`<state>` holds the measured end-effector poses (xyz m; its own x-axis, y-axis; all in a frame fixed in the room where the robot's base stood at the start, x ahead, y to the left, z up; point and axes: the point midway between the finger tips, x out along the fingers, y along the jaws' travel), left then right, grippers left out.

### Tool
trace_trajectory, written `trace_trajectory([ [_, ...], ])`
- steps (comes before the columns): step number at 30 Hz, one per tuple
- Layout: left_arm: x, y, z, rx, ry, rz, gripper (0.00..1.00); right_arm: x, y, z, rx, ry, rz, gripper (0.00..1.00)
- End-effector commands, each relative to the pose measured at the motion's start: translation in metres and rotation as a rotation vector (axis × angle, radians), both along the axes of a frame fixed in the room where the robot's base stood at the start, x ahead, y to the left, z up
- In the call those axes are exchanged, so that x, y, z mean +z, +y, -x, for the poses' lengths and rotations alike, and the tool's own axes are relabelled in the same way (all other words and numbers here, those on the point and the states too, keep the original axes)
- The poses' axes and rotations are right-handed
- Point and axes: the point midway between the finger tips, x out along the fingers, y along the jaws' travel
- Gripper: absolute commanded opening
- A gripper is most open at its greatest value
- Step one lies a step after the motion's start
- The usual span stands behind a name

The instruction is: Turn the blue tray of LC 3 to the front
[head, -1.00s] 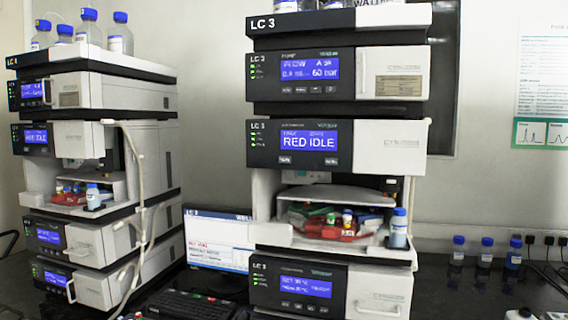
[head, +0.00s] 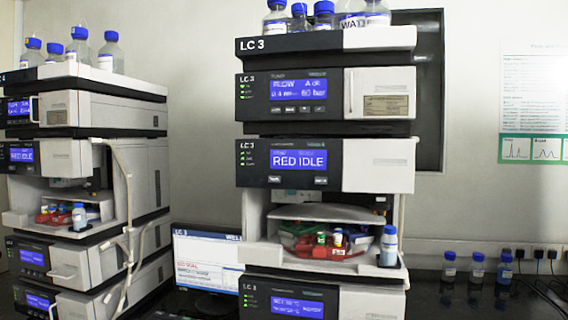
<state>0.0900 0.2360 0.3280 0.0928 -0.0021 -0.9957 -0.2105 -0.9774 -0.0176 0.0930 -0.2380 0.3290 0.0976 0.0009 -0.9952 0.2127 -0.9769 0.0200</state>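The LC 3 stack (head: 325,165) stands right of centre. In its open sampler bay, a red tray (head: 318,252) lies at the front. A green tray (head: 291,231) is behind it at the left, and a patch of the blue tray (head: 358,239) shows at the right, mostly hidden. Small vials (head: 337,237) with coloured caps stand at the red tray. A white plate (head: 325,213) hangs over the trays and hides their back. The screen (head: 297,160) reads RED IDLE. Neither of my grippers is in view.
A blue-capped bottle (head: 388,246) stands at the bay's right edge. A second, similar stack (head: 85,170) is at the left, with a monitor (head: 205,262) between. Several bottles stand on top of both stacks. Small blue-capped bottles (head: 477,269) stand on the dark bench at right.

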Motion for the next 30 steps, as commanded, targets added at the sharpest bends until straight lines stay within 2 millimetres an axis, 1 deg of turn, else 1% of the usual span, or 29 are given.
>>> trace_trajectory([
  [5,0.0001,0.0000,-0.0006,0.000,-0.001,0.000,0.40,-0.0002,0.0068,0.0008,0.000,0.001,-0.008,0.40],
  [6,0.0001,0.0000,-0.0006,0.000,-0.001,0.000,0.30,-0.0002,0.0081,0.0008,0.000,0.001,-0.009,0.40],
  [8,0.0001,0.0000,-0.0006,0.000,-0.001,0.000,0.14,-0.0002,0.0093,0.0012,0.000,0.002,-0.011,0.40],
  [9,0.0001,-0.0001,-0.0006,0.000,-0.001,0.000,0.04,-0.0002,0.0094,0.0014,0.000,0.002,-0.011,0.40],
  [10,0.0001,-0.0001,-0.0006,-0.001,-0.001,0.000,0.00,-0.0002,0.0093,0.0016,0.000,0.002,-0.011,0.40],
  [30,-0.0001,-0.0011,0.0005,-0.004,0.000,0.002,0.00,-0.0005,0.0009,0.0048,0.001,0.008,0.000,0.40],
])
